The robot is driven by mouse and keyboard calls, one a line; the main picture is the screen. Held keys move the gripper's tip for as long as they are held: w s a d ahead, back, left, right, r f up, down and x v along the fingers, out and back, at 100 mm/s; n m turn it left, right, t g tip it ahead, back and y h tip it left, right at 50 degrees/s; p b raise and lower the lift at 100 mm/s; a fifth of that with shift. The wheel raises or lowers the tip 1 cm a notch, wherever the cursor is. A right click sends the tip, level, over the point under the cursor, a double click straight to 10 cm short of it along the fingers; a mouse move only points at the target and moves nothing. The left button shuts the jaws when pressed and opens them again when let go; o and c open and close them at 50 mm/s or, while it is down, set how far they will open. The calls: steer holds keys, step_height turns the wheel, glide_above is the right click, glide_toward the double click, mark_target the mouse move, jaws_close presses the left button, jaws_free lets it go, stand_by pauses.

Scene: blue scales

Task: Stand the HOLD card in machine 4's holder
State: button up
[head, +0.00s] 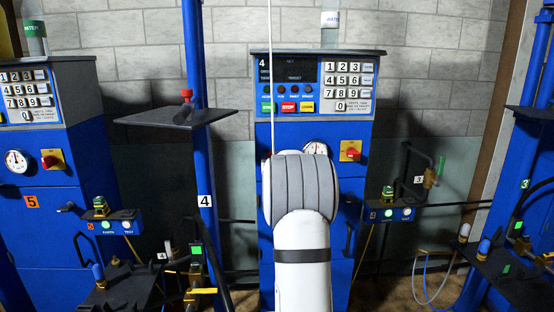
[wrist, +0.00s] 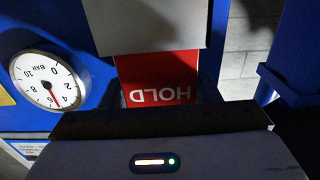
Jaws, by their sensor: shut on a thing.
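The red HOLD card (wrist: 157,80) is upside down in the wrist picture, its lettered edge towards my gripper (wrist: 158,112). My gripper is shut on the card; its dark body covers the fingertips and the card's near edge. A pale grey plate (wrist: 145,25) covers the card's far part. I cannot tell whether this plate is the holder, or how deep the card sits. Machine 4 (head: 342,133) is the blue cabinet in the middle of the head view. My white arm hides its middle front, the card and my gripper there.
Machine 4's gauge (wrist: 47,81) is close on the left in the wrist view; a blue post (wrist: 290,60) is on the right. In the head view, a red switch (head: 352,152), a water bottle (head: 330,28) and a dark shelf (head: 170,118) surround my arm.

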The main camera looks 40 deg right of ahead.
steer(key=o, duration=1.1)
steer(key=shift+s, duration=0.1)
steer(key=b+v, duration=0.1)
steer(key=v, duration=0.6)
steer(key=shift+s+a+b, duration=0.2)
steer(key=shift+s+b, duration=0.1)
steer(key=shift+b, duration=0.05)
steer(key=shift+a, duration=0.1)
